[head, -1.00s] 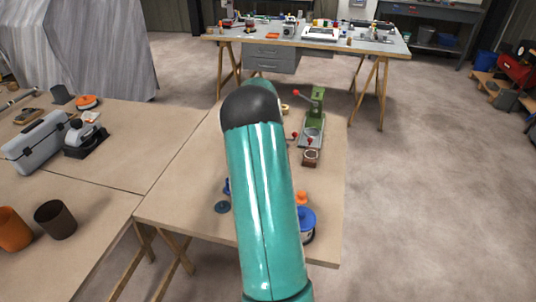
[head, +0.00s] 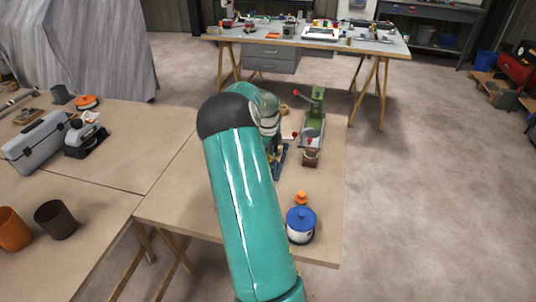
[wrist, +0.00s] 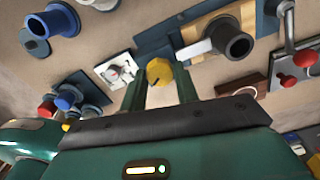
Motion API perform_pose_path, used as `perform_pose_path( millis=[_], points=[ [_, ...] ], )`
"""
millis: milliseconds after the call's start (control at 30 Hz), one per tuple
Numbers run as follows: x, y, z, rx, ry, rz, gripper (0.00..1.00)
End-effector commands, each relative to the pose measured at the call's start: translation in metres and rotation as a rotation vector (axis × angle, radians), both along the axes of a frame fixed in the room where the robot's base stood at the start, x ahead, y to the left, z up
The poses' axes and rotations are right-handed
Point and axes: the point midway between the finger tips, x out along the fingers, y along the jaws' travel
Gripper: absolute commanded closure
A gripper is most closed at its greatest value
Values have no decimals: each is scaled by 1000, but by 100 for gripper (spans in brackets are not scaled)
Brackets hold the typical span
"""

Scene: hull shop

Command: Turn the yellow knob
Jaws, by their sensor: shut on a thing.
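The yellow knob (wrist: 158,72) shows in the wrist view between the tips of my gripper (wrist: 159,84). The two green fingers are closed against its sides, so my gripper is shut on it. A dark mark shows on the knob's face. A white plate (wrist: 104,68) with a small round fitting lies just left of the knob. A blue board (wrist: 155,45) is behind it. What the knob is mounted on is partly hidden by the fingers. In the head view my arm hides the knob.
A green press with a red-ended lever (head: 314,110) stands right of my arm. A white pot with a blue lid (head: 301,224) and an orange piece (head: 300,198) are nearer. A grey toolbox (head: 38,142) and brown cup (head: 55,219) are on the left table.

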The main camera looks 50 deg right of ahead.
Motion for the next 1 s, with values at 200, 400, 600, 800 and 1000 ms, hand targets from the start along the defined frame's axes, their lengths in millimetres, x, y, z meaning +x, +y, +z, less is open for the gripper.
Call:
perform_pose_path(
  millis=[200, 400, 600, 800, 1000],
  points=[
    [0, 1, -1, 1, 0, -58, 92],
    [0, 1, -1, 2, 0, -72, 92],
    [0, 1, -2, 2, 0, -72, 92],
    [0, 1, -1, 2, 0, -71, 48],
    [0, 0, -1, 1, 0, -70, 48]
  ],
)
